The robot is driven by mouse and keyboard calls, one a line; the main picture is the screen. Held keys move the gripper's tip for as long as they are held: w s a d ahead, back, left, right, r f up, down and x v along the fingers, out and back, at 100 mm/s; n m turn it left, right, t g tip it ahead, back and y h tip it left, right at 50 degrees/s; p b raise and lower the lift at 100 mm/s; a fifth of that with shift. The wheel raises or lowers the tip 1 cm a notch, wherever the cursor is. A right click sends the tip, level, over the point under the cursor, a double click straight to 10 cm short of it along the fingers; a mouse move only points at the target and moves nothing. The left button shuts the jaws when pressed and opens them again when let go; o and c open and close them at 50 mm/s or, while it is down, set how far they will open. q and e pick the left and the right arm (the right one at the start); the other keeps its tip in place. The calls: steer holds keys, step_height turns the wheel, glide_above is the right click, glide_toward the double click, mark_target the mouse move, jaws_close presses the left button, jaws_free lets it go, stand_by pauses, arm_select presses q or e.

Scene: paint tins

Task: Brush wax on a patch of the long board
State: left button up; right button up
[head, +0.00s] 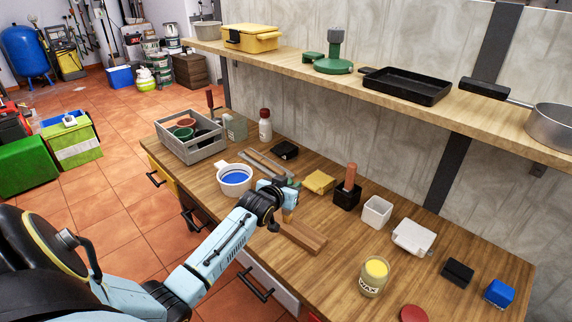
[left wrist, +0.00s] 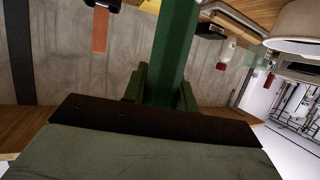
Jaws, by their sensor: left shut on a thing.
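The long board (head: 303,236) lies flat on the workbench, a brown wooden piece in the middle of the head view. My left gripper (head: 280,199) is just above its far end, shut on the brush. A tan part of the brush (head: 287,215) shows below the fingers, close over the board; I cannot tell whether it touches. In the left wrist view the brush's green shaft (left wrist: 175,50) runs up between the fingers. The wax tin (head: 370,284), a jar with yellow wax and a WAX label, stands open to the right of the board. My right gripper is not in view.
A white pot of blue paint (head: 235,180) stands left of the gripper. A grey crate (head: 192,150) is at the far left. A yellow sponge-like block (head: 319,182), a black holder (head: 347,195) and a white cup (head: 377,212) stand behind the board. A red disc (head: 413,313) lies near the front.

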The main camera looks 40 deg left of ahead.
arm_select(q)
steer(key=shift+d+b, duration=0.5)
steer(key=shift+d, duration=4.75)
steer(key=shift+a, duration=5.95)
step_height(320, 180, up, 8)
steer(key=p, duration=0.8)
steer(key=shift+a+f, duration=0.1)
